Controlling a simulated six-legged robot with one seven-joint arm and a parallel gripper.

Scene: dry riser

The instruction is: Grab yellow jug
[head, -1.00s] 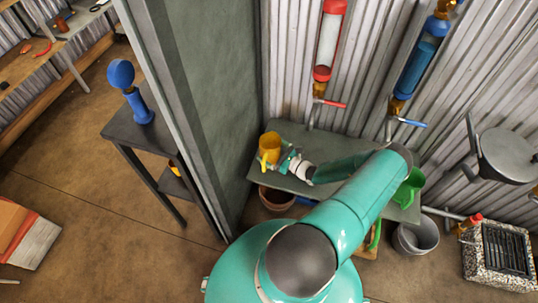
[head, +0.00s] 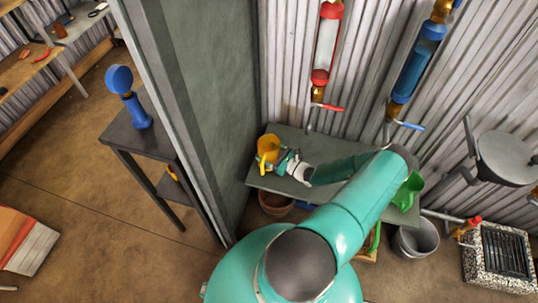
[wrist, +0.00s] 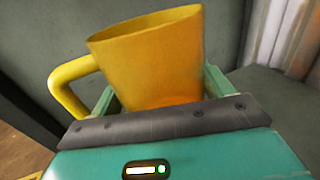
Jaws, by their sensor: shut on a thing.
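The yellow jug (head: 268,149) is at the left end of the grey-green shelf (head: 320,150) in the head view. My gripper (head: 279,160) reaches it from the right and is shut on it. In the wrist view the jug (wrist: 155,60) stands between my teal fingers (wrist: 155,98), slightly tilted in the picture, its handle (wrist: 72,88) on the left. The jug's lower part is hidden behind my gripper. I cannot tell whether its base touches the shelf.
A green jug (head: 410,188) stands at the shelf's right end, partly behind my arm. A terracotta pot (head: 275,202) and a grey bucket (head: 416,238) are below. A grey-green wall panel (head: 215,90) borders the shelf's left. Red (head: 327,50) and blue (head: 415,70) tubes with taps hang behind.

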